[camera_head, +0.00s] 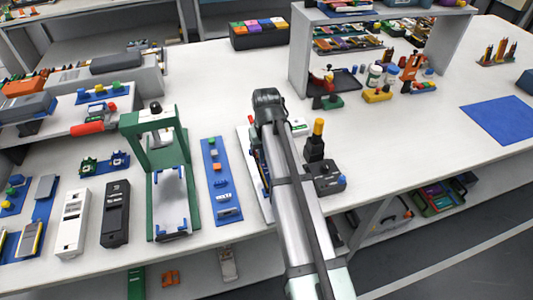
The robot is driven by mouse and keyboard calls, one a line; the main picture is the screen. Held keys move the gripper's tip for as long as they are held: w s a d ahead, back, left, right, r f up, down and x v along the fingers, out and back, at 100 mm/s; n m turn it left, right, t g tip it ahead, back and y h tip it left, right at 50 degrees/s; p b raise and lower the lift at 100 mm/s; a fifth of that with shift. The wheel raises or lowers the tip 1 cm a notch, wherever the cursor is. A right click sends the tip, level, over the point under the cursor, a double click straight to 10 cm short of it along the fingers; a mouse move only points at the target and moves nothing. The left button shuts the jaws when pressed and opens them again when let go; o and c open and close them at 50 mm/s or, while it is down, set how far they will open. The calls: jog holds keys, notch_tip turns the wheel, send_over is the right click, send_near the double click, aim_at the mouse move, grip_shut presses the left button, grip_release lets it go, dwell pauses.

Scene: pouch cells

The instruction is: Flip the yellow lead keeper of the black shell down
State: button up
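A long black case (116,212), which looks like the black shell, lies on the white bench at the left, beside a similar white case (72,224). I cannot make out a yellow lead keeper on it, nor whether one is up or down. My arm (292,200) reaches from the bottom edge up to a dark joint near the middle of the bench, well to the right of the black case. My gripper's fingers do not show; the arm hides whatever is beneath it.
A green press frame (155,150) stands between the black case and a blue strip (221,182) of small parts. A shelf stands at the back. The bench (410,140) is clear at right, before a blue mat (499,121).

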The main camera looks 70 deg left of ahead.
grip_shut()
jog(key=shift+d+f+y, duration=0.1)
jog(key=shift+d+y, duration=0.25)
jog(key=shift+y, duration=0.05)
jog(key=shift+a+y, duration=0.1)
jog(key=shift+y, duration=0.3)
jog(key=shift+o, duration=1.6)
grip_release()
notch_tip(320, 180, up, 14)
jog(key=d, duration=0.2)
jog(key=shift+f, duration=0.2)
